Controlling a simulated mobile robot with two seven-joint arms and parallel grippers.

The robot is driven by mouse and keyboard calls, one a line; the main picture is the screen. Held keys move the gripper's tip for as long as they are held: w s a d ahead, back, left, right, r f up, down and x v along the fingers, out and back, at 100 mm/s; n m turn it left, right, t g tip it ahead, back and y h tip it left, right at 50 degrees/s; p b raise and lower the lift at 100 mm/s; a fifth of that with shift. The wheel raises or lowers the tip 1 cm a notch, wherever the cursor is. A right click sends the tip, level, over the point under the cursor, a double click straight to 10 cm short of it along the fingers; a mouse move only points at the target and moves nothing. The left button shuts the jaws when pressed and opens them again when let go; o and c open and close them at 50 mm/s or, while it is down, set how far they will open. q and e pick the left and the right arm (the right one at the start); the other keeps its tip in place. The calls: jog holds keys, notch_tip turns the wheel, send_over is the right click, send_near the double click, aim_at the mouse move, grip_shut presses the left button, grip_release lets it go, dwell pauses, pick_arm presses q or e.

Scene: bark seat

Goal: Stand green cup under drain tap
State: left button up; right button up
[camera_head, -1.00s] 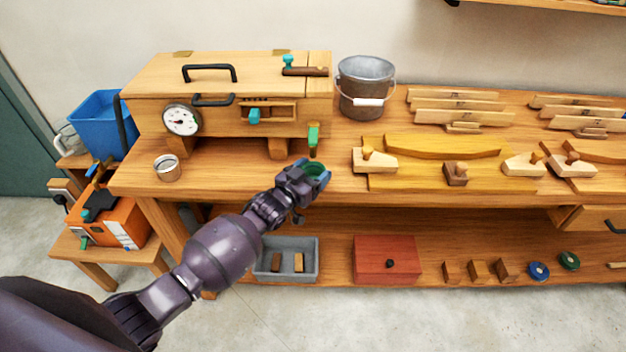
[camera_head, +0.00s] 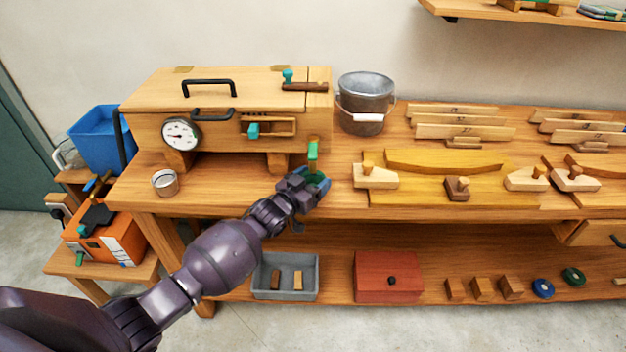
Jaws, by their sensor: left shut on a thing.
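My left gripper (camera_head: 313,188) is shut on the green cup (camera_head: 318,181), at the front part of the bench top. The gripper's fingers hide most of the cup, and its open top shows. The green drain tap (camera_head: 313,152) hangs at the lower right front of the wooden box (camera_head: 220,135). In the picture the cup's opening is just below the tap's lower end. I cannot tell whether the cup touches the bench. My right gripper is not in view.
A metal bucket (camera_head: 366,103) stands right of the box. A small metal tin (camera_head: 165,182) stands at the bench's left. A wooden hand plane (camera_head: 375,174) and a yellow board (camera_head: 440,190) lie right of the cup. Bare bench top (camera_head: 225,190) shows left of my gripper.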

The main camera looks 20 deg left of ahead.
pick_arm(q)
jog(key=shift+f, duration=0.3)
jog(key=o, duration=1)
jog(key=shift+s, duration=0.2)
jog(key=s+a+f+n+g+y, duration=0.1)
jog(key=s+a+f+y, duration=0.1)
jog(key=s, duration=0.9)
jog(key=s+a+f+n+g+y, duration=0.1)
jog(key=s+f, duration=0.4)
jog(key=s, duration=0.7)
jog(key=s+a+f+n+g+y, duration=0.1)
jog(key=s+a+f+g+y, duration=0.2)
jog(key=s, duration=0.8)
jog(key=shift+s+a+f+y, duration=0.15)
jog(key=shift+a+f, duration=0.1)
jog(key=shift+a, duration=0.3)
jog(key=shift+s+a+f+y, duration=0.15)
jog(key=shift+a+f, duration=0.05)
jog(key=shift+a, duration=0.35)
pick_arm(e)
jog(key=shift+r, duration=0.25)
